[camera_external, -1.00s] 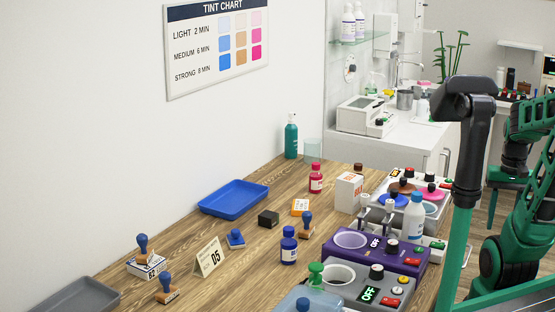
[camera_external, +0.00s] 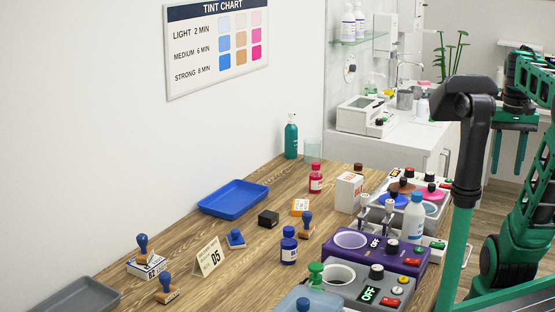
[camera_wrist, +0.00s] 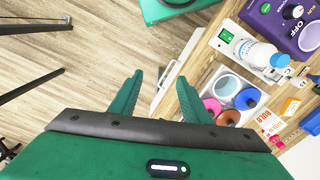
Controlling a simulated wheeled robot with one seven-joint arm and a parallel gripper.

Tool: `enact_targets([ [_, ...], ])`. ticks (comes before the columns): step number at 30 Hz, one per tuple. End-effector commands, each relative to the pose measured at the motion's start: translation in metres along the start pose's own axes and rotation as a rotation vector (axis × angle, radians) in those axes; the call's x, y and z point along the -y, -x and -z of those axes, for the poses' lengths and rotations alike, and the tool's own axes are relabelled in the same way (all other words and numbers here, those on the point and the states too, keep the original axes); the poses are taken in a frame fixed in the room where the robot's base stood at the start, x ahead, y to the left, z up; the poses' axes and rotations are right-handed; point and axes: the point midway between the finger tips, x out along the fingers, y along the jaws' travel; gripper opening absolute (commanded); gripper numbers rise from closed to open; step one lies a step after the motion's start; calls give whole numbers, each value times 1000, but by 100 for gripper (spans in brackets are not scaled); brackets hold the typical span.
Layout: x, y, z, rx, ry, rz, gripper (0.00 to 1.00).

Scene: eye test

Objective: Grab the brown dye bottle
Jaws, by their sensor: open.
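A small brown-capped bottle (camera_external: 358,168) stands on the wooden table in the external view, behind the white box (camera_external: 349,192). I take it as the brown dye bottle; the box hides its lower part. In the wrist view I cannot make it out for sure. My gripper (camera_external: 508,174) hangs at the upper right of the external view, fingers down, away to the right of the table.
A red bottle (camera_external: 316,180) stands left of the box. Purple (camera_external: 418,258) and grey (camera_external: 352,288) warmers occupy the near right. A blue tray (camera_external: 226,210) lies farther left.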

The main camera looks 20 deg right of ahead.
Motion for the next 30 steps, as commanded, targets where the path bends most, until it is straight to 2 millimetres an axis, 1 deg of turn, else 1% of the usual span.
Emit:
enact_targets([
  [1, 5, 1, 10, -1, 31, -4, 43],
  [5, 21, 3, 39, -11, 133, -10, 43],
  [8, 38, 3, 67, -20, 235, -9, 43],
  [11, 62, 0, 102, -28, 364, 4, 43],
  [12, 73, -2, 116, -32, 421, 13, 43],
  [14, 91, -6, 137, -39, 509, 32, 43],
  [15, 103, -9, 151, -45, 567, 48, 43],
  [17, 122, -14, 170, -54, 652, 76, 43],
  [18, 134, -18, 182, -61, 709, 98, 43],
  [20, 153, -23, 199, -74, 792, 135, 43],
  [21, 166, -27, 209, -83, 849, 163, 43],
  [24, 197, -36, 232, -112, 981, 241, 43],
  [30, 254, -47, 268, -198, 1225, 437, 43],
])
